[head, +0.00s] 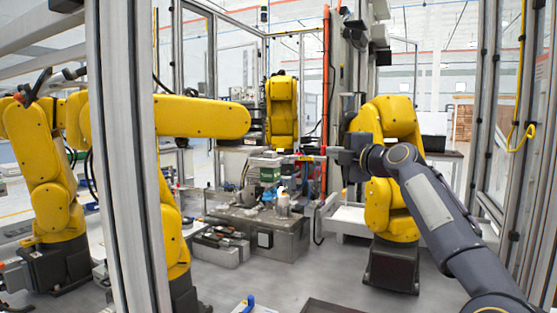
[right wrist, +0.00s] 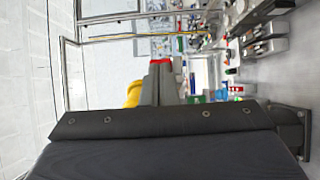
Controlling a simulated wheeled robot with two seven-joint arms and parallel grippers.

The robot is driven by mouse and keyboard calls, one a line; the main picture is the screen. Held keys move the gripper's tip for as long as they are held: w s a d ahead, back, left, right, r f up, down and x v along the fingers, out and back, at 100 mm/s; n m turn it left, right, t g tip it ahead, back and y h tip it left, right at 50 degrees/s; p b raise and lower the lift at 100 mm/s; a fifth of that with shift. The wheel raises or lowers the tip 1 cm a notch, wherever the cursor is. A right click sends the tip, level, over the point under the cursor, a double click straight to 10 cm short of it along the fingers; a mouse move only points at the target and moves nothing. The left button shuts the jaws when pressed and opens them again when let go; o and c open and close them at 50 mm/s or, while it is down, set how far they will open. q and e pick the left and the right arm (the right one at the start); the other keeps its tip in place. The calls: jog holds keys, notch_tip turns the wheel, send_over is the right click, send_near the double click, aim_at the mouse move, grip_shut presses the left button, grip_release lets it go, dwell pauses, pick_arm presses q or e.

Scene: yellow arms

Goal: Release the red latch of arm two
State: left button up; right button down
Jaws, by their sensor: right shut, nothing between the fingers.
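Several yellow arms show in the head view: one at the far left (head: 45,165), one with a long link (head: 205,118), one at the back centre (head: 281,110) and one at the right (head: 398,120). I cannot tell which is arm two, and I cannot make out a red latch for certain. My right gripper (head: 322,151) reaches left in front of the right yellow arm, with its fingers shut and empty. In the right wrist view its fingers (right wrist: 161,82) are together, with red at the tips. A yellow part (right wrist: 133,94) shows beside them. My left gripper is out of view.
A metal workbench (head: 285,237) with clutter stands in the middle. A thick metal post (head: 128,150) crosses the left side. An orange-red vertical pole (head: 326,90) stands behind. Grey floor (head: 330,275) is open in front.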

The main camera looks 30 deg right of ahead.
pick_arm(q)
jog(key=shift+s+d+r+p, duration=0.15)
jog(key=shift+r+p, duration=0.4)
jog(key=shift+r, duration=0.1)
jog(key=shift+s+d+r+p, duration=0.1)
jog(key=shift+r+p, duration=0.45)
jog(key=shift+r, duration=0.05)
pick_arm(e)
jog(key=n+y, duration=0.1)
jog(key=d+y, duration=0.1)
jog(key=w+n+y, duration=0.1)
jog(key=y, duration=0.1)
jog(key=shift+d+r+n+g, duration=0.3)
jog(key=shift+r, duration=0.05)
jog(key=shift+w+f, duration=0.1)
